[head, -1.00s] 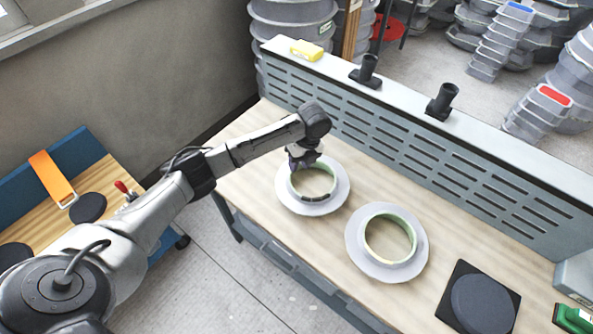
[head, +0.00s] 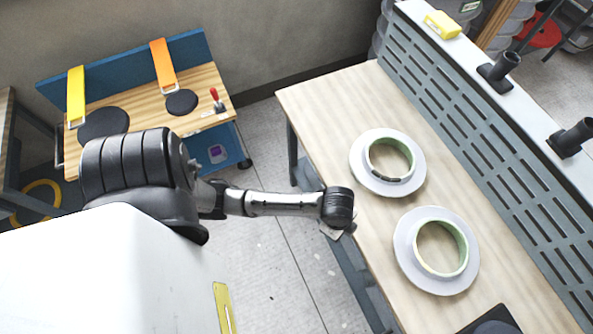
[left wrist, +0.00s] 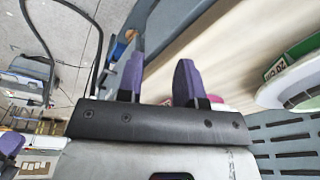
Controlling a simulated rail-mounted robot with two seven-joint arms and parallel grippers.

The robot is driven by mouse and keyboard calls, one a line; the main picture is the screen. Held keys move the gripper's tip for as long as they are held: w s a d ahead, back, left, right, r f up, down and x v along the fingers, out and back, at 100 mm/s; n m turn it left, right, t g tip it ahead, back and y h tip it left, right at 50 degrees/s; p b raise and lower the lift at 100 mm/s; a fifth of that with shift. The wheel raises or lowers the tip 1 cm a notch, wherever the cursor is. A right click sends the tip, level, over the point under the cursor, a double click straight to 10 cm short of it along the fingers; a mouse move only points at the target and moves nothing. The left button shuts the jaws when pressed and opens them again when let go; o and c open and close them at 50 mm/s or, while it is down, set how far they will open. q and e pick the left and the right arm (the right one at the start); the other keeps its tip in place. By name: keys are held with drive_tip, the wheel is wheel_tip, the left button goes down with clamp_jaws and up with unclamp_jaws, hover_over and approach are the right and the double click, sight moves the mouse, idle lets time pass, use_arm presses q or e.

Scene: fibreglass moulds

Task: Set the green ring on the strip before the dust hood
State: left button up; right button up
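Two pale grey flanged moulds with green rings inside lie on the wooden bench (head: 330,110). The farther green ring (head: 398,150) has a dark label on its near side; the nearer green ring (head: 458,240) shows no label. A green ring with a white-lettered label (left wrist: 290,65) also shows at the right of the left wrist view. My left gripper (left wrist: 158,75) is open, its purple fingers apart and nothing between them. In the head view it is mostly hidden below its wrist, at the bench's left edge, apart from both rings.
A slotted grey panel (head: 470,140) runs along the bench's far side, with black pipe stubs (head: 500,68) and a yellow block (head: 442,24) on its ledge. A blue-backed cart (head: 130,70) holds orange and yellow straps and black discs. The bench's far left end is clear.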

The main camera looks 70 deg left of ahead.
use_arm(q)
drive_tip(key=s+a+r+n+t+y, duration=0.1)
drive_tip(key=s+r+n, duration=0.3)
drive_tip(key=s+n, duration=0.5)
drive_tip(key=s+a+t, duration=0.1)
drive_tip(key=s, duration=0.1)
drive_tip(key=shift+s, duration=0.35)
